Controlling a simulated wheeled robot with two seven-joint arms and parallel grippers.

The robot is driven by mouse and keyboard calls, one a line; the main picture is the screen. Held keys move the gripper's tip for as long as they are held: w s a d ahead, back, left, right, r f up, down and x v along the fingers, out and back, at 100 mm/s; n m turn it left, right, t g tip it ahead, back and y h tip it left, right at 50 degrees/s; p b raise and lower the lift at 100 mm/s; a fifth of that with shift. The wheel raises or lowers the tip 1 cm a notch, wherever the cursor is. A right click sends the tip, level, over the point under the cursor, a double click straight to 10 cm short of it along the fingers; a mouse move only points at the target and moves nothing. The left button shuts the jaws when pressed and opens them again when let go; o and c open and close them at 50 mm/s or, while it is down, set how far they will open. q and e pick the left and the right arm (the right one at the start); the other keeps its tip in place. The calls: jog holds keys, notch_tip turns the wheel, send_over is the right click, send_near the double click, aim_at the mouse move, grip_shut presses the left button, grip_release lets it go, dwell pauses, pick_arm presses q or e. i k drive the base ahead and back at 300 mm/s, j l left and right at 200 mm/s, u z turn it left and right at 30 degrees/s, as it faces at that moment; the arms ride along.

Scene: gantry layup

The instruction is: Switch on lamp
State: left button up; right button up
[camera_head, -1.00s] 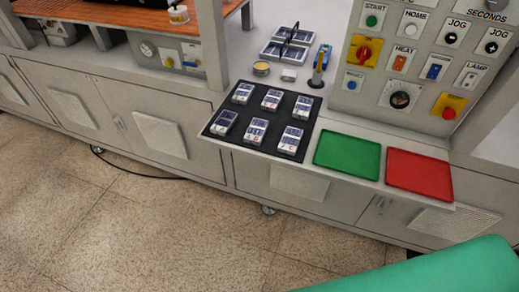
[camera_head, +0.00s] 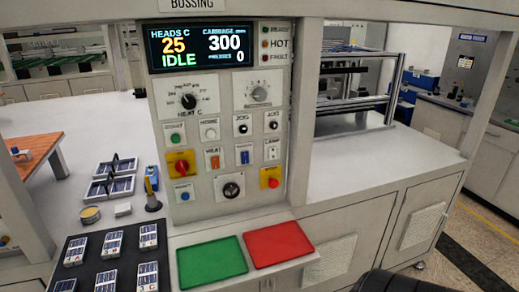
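The control panel (camera_head: 222,110) stands upright in the middle of the head view. The lamp switch (camera_head: 272,150) is a small white rocker on a pale plate at the panel's right side, above the red emergency button (camera_head: 270,178) on its yellow plate. Its position is too small to tell. A blue rocker (camera_head: 244,156) and the orange heat rocker (camera_head: 214,160) sit to its left.
A green tray (camera_head: 211,262) and a red tray (camera_head: 279,245) lie on the ledge below the panel. A black mat (camera_head: 92,276) with several small packs is at lower left. The display (camera_head: 203,46) reads IDLE. A dark ribbed object (camera_head: 410,284) shows at the bottom edge.

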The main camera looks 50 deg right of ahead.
aim_at(272, 150)
jog(key=z, duration=1.7)
